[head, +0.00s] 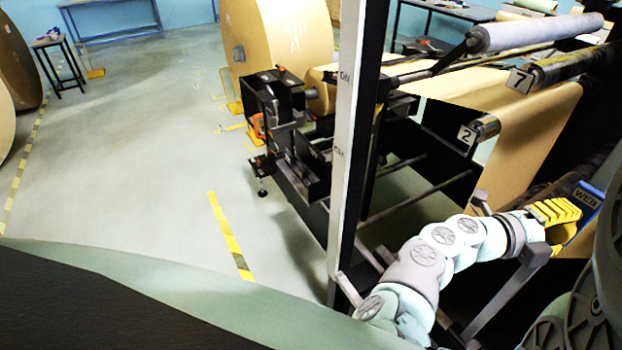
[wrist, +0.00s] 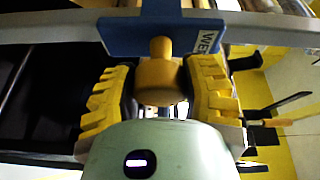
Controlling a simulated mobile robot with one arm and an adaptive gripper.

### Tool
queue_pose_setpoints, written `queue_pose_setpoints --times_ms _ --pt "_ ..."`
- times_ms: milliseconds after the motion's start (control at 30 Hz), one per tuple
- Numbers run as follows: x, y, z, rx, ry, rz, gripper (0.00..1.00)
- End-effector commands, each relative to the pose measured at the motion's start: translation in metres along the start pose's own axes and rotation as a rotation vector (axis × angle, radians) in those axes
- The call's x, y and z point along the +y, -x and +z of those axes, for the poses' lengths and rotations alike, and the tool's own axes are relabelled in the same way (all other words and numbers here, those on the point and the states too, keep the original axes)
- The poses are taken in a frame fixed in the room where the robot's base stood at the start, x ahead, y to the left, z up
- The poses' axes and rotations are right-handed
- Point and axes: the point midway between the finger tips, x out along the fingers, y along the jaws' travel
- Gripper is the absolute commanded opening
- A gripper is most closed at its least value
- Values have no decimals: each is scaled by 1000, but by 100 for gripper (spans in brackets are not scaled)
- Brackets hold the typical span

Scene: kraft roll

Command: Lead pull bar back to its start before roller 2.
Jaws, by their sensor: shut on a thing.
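My gripper (head: 562,216) is at the lower right of the head view. In the wrist view its two yellow ribbed fingers (wrist: 159,88) are shut on a yellow knob (wrist: 158,76). The knob joins a blue plate (wrist: 150,38) marked WEB, which also shows in the head view (head: 588,199). The plate sits on the grey pull bar (wrist: 262,29), which runs across the top of the wrist view. Roller 2 (head: 487,127), beside a tag marked 2 (head: 467,135), lies above and left of my gripper in the head view, with brown paper over it.
A grey upright post (head: 352,130) stands left of my arm. The brown paper web (head: 540,110) hangs behind, under a tag marked 7 (head: 519,80). A large kraft roll (head: 275,40) stands at the back. The floor at left is open, with yellow tape (head: 229,233).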

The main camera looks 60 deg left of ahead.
Motion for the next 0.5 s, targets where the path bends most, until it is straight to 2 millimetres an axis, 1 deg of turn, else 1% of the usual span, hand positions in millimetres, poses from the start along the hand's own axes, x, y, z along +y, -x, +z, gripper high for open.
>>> queue_pose_setpoints --times_ms 33,500 --pt "8 -4 -9 8 2 5 3" --pt "43 -29 -66 11 0 5 3"
